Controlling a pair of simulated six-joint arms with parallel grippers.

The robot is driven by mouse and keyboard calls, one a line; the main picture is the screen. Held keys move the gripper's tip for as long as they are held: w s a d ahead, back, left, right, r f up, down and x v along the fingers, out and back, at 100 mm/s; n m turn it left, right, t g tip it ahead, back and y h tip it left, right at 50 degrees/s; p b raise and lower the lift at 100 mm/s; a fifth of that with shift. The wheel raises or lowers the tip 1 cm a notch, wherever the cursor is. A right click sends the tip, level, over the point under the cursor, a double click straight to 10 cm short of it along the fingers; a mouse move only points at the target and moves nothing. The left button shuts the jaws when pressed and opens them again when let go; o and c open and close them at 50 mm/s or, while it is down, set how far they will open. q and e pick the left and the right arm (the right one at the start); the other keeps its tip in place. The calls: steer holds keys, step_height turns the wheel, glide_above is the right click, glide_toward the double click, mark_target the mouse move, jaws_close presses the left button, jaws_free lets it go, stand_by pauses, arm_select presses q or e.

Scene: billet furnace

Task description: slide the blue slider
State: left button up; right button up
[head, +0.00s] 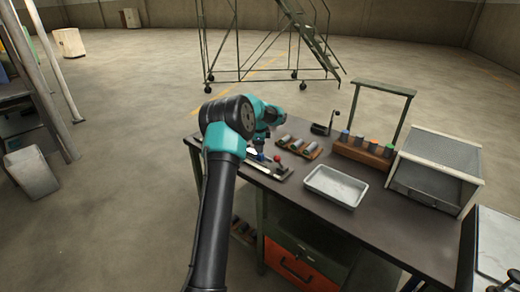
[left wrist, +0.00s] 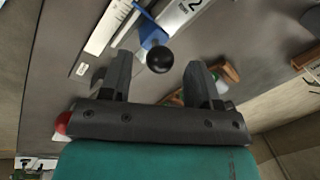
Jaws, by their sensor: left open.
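The blue slider (left wrist: 150,32) shows in the left wrist view as a blue piece with a black ball knob (left wrist: 158,60), set on a pale scale plate (left wrist: 112,25). My left gripper (left wrist: 160,66) is open, with one finger to each side of the knob in that view; I cannot tell whether either finger touches it. In the head view, my left gripper (head: 261,148) is over the slider panel (head: 262,169) at the table's left end, and my arm hides part of it. A red knob (head: 277,158) stands beside it. My right gripper is not in view.
On the dark table (head: 395,235) are a metal tray (head: 335,186), a rack with several coloured-topped cylinders (head: 362,150), a holder with grey cylinders (head: 298,146) and a grey box furnace (head: 435,165). The table's front middle is clear.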

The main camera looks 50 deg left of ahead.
arm_select(q)
steer(key=shift+w+a+f, duration=0.1)
steer(key=shift+f, duration=0.6)
steer(key=shift+w+a+f, duration=0.1)
steer(key=shift+f, duration=0.55)
steer(key=shift+c, duration=0.2)
jaws_close()
